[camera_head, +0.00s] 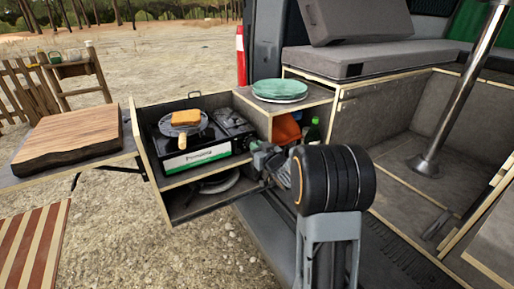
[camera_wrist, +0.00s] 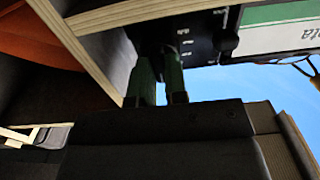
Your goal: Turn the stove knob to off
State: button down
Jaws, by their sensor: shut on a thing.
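The camp stove (camera_head: 195,159) sits on the upper shelf of the pull-out box, with a green and white front label. My gripper (camera_head: 259,152) reaches to the right end of the stove front. In the wrist view, its two green-tipped fingers (camera_wrist: 158,78) are at the stove's dark control panel (camera_wrist: 195,32), which carries small white marks. The gripper is shut on the stove knob, which is mostly hidden between and behind the fingers. Its angle cannot be read. A small black part (camera_wrist: 228,40) sticks out beside the panel.
A pan (camera_head: 182,128) with a slice of bread (camera_head: 186,117) stands on the stove. Green plates (camera_head: 280,89) lie on the cabinet right of it. A wooden board (camera_head: 72,135) is on the left table. Wooden box edges frame the stove closely.

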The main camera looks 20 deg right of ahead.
jog(key=c, duration=1.1)
grip_release()
jog(key=shift+c, duration=0.2)
jog(key=s+d+p, duration=0.1)
jog(key=s, duration=1.2)
jog(key=shift+s+d, duration=0.3)
jog(key=shift+s, duration=0.05)
